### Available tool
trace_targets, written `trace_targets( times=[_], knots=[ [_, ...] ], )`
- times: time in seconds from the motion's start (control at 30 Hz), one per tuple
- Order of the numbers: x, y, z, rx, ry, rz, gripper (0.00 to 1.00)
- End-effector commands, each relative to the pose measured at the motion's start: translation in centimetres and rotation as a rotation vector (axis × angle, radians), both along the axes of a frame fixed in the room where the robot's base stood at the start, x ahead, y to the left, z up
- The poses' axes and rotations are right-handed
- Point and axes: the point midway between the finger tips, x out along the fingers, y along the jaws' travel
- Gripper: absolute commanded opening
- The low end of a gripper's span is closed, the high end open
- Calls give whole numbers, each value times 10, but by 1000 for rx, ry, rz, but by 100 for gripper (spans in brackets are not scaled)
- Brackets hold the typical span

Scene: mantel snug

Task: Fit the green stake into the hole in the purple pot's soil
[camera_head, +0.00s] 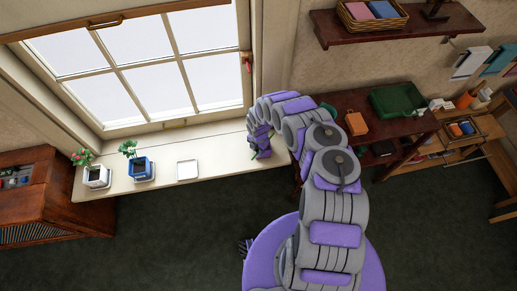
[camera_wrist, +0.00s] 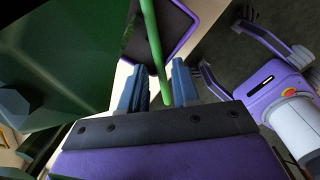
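In the wrist view, the green stake (camera_wrist: 152,35) is a thin rod that crosses in front of the purple pot and runs down between my two blue fingers. The purple pot (camera_wrist: 199,17) shows its purple rim and dark soil (camera_wrist: 172,22) beyond the fingers; the hole cannot be made out. My gripper (camera_wrist: 160,80) has its fingers apart, with gaps beside the stake. I cannot tell whether the stake enters the soil. In the head view, my gripper (camera_head: 258,140) is low over the right end of the windowsill and mostly hides the pot.
The pale windowsill (camera_head: 220,160) holds a white pot (camera_head: 97,177), a blue pot (camera_head: 142,169) and an empty white saucer (camera_head: 187,169) to the left. A large dark green surface (camera_wrist: 60,60) fills the wrist view's left side.

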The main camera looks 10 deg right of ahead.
Motion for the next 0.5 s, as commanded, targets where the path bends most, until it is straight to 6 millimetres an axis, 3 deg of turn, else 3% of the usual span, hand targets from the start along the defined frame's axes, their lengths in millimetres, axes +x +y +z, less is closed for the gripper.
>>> trace_targets(
  times=[0.3,0.5],
  knots=[
    [0,0,2,0,0,0,35],
    [0,0,23,-1,1,1,35]
  ],
)
